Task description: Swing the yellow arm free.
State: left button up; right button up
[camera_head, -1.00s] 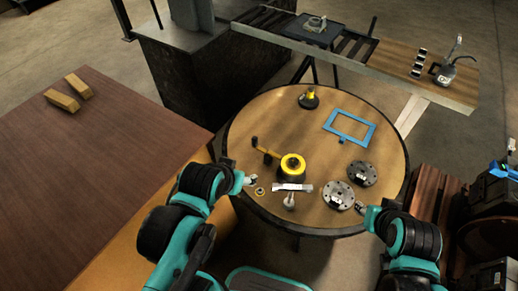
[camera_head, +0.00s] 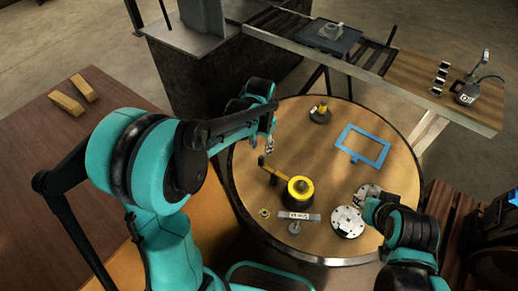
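The yellow arm (camera_head: 277,172) lies on the round wooden table (camera_head: 330,232). It runs up and left from a yellow-topped black hub (camera_head: 299,187) to a dark upright knob (camera_head: 262,161) at its free end. My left gripper (camera_head: 269,145) is just above and beside that knob in the picture, pointing down. I cannot tell if they touch, nor how far its fingers are apart. My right gripper (camera_head: 369,211) is at the table's right side, by the grey discs, far from the yellow arm. Its fingers are too small to read.
Two grey discs (camera_head: 347,222) (camera_head: 367,194) lie at the right. A blue frame (camera_head: 363,146) and a yellow-topped black piece (camera_head: 320,113) lie farther back. A labelled silver bar (camera_head: 298,216) and a small brass ring (camera_head: 265,213) lie in front of the hub.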

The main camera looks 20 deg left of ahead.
aim_at(261, 157)
pick_arm(q)
jog(key=shift+w+f, duration=0.7)
jog(key=shift+f, duration=0.15)
notch_tip(261, 157, down, 8)
jog(key=b, duration=0.3)
jog(key=shift+r, duration=0.15)
grip_shut()
